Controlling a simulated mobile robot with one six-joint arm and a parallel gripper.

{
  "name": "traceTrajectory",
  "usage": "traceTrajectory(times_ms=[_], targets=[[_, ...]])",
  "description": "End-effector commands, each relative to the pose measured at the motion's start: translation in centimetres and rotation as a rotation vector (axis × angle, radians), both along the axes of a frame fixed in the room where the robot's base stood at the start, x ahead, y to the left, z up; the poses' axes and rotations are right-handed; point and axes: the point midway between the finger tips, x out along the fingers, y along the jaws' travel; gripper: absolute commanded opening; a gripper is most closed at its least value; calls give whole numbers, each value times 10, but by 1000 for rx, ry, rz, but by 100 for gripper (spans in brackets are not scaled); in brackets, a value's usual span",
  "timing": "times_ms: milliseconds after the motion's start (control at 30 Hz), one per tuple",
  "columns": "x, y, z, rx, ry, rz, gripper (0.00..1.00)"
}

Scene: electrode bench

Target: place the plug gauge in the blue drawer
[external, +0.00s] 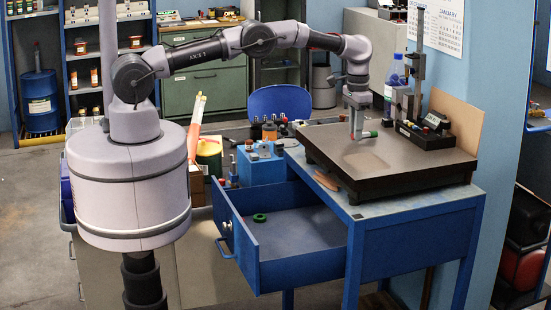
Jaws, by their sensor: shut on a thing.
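My gripper (357,134) points down, low over the dark surface plate on the bench. It is shut on a small piece with a green end (370,134), which I take to be the plug gauge. The green end sticks out to the right of the fingers, and the rest is hidden by them. I cannot tell whether the piece touches the plate. The blue drawer (305,267) is pulled out at the front left of the bench, below and to the left of my gripper. Its inside is open to view, with a green ring (260,218) lying on its floor.
The surface plate (420,165) is mostly bare. A blue block (262,168) and small parts sit left of the plate. The drawer floor has free room right of the ring.

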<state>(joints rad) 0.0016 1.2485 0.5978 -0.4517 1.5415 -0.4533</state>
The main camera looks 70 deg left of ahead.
Motion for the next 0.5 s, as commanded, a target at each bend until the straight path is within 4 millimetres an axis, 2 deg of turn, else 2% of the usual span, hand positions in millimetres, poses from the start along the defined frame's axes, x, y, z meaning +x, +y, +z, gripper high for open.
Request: traceTrajectory(times_ms=[100, 233, 367, 500], targets=[[1, 0, 25, -1, -3, -1, 0], [-17, 0, 24, -2, 1, 1, 0], [-47, 0, 28, -1, -1, 1, 0], [-91, 0, 33, 0, -3, 0, 0]])
